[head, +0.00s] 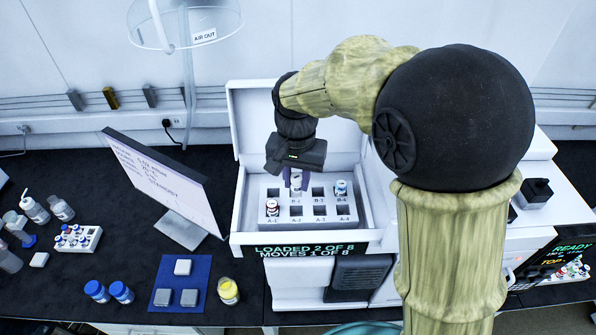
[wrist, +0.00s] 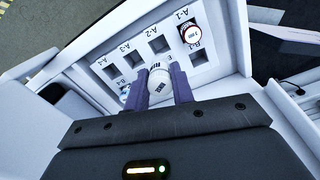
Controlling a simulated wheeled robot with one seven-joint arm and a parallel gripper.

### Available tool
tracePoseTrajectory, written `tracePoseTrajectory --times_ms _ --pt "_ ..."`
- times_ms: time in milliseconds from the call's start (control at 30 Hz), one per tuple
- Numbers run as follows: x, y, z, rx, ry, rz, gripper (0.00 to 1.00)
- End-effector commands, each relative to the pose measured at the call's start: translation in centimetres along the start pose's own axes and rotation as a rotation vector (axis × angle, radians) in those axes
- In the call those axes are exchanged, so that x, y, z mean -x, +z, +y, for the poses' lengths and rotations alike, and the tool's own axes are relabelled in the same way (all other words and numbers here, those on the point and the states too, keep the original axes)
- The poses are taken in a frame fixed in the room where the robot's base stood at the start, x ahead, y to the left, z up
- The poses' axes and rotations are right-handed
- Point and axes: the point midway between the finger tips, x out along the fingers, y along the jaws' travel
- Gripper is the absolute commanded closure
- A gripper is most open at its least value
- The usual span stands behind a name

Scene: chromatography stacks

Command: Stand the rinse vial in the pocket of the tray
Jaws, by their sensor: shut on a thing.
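My gripper (head: 296,184) points down over the tray (head: 307,216), at the back-row pocket marked B-2. In the wrist view its two purple fingers (wrist: 162,88) are shut on the sides of a white-topped vial (wrist: 158,80), seemingly the rinse vial. The vial covers the B-2 pocket; I cannot tell whether its base is inside or above it. The tray is a white block with two rows of square pockets. A red-ringed vial (head: 272,207) stands in A-1 and a blue-capped vial (head: 341,188) in B-4.
The tray sits inside an open white case with raised walls and an upright lid (head: 250,110); its display reads "LOADED 2 OF 8, MOVES 1 OF 8". A monitor (head: 165,185) stands left. Blue bottles (head: 108,291), a yellow jar (head: 228,291) and a blue mat (head: 181,263) lie front left.

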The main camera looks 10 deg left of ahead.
Motion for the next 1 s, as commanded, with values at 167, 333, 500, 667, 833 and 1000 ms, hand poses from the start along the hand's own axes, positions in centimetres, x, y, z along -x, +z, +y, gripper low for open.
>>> tracePoseTrajectory --times_ms 167,333,500,667,833,1000 --pt "0.0 0.1 -0.1 0.002 0.000 0.000 0.98" --pt "-0.3 0.1 -0.2 0.005 0.000 0.000 0.98" --pt "-1.4 0.2 -0.2 0.006 0.000 0.000 0.98" --pt "-2.8 0.2 -0.2 0.006 0.000 -0.001 0.98" --pt "-3.9 0.2 -0.2 0.005 0.000 -0.001 0.98" --pt "-4.2 0.2 -0.2 0.005 0.000 0.000 0.98"
